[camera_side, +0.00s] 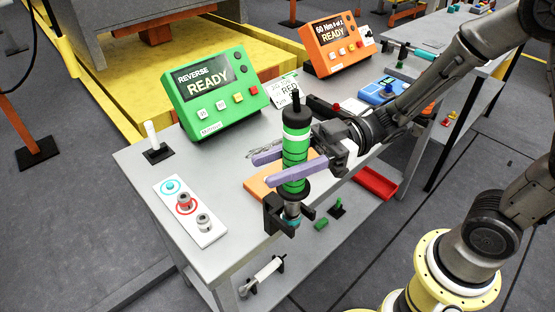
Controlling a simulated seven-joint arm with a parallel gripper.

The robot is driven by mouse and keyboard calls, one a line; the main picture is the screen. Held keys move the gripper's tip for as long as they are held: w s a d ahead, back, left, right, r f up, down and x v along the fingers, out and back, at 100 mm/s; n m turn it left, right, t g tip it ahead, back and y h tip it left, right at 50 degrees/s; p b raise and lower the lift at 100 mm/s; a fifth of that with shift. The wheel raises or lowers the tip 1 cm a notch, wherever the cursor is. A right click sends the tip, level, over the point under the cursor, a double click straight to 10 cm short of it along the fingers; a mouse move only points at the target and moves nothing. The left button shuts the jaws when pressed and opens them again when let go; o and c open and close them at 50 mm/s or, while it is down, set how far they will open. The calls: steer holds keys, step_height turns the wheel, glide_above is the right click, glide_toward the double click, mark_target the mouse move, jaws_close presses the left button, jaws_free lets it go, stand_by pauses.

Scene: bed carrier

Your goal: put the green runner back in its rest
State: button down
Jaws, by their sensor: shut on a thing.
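The green runner (295,158) is an upright cylinder with green bands, black ends and a pale ring. My gripper (262,166) has two purple fingers shut around its middle, reaching in from the right. A black bracket (272,212), which looks like the rest, is fixed at the table's front edge. The runner's lower black collar is at or just above this bracket, and its teal tip (292,213) shows beside the bracket's arms. I cannot tell whether the runner is seated in it or hovering.
A green control box (212,92) reading "REVERSE READY" and an orange one (335,43) stand behind.

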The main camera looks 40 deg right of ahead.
mark_target(279, 192)
steer(key=shift+f, duration=2.75)
steer(key=shift+c, duration=1.9)
jaws_free()
steer(key=shift+f, duration=0.1)
steer(key=shift+o, duration=0.3)
steer(key=shift+f, duration=0.15)
steer(key=v, duration=1.3)
steer(key=shift+d, duration=0.4)
steer(key=shift+s, duration=0.15)
